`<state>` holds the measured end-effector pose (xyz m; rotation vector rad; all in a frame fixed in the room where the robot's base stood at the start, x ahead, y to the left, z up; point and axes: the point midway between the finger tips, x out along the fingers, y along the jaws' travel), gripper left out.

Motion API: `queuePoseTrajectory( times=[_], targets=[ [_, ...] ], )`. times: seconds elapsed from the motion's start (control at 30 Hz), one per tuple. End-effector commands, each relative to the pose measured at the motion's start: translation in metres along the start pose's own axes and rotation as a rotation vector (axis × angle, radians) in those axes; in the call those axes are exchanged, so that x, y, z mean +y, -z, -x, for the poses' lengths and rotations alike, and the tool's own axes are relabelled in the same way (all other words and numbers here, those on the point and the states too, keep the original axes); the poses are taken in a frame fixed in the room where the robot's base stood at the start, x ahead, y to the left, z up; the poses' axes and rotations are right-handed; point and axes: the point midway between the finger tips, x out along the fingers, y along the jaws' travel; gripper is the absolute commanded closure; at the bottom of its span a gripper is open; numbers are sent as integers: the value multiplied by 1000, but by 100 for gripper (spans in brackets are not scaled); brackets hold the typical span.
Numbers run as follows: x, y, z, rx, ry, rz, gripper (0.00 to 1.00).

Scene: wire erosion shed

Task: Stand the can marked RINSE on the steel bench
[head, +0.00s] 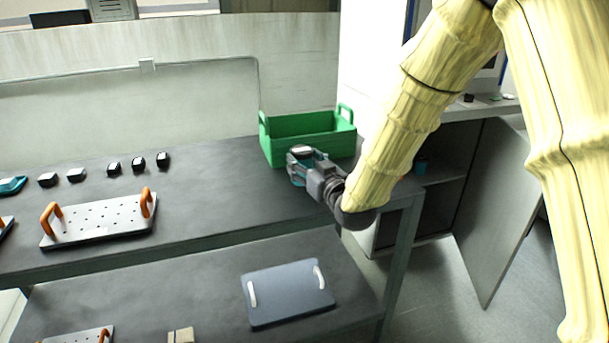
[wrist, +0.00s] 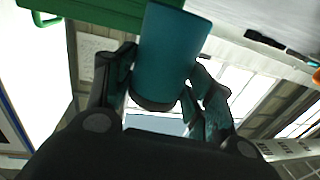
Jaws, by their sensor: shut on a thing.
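My gripper (head: 304,168) is at the right end of the dark grey bench (head: 215,190), just in front of the green crate (head: 310,126). It is shut on a teal can (head: 297,180) with a pale top. In the wrist view the teal can (wrist: 172,48) sits between the two dark fingers of my gripper (wrist: 163,80). I see no readable marking on the can. I cannot tell whether its base touches the bench top; my gripper hides part of it.
Several small dark blocks (head: 113,168) and a perforated plate with orange handles (head: 100,219) are on the bench's left. A grey-blue board (head: 288,293) lies on the lower shelf. An open cabinet door (head: 495,210) stands at right. The bench's middle is clear.

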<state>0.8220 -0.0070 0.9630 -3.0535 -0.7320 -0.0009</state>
Motion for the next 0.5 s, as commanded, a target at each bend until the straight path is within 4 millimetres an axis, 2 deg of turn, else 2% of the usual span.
queuePoseTrajectory(
  times=[0.03,0.23,0.5],
  targets=[
    [-3,-2,-4,0,2,1,77],
    [-2,-31,-3,-2,0,0,77],
    [-1,-35,-2,1,0,1,77]
  ],
)
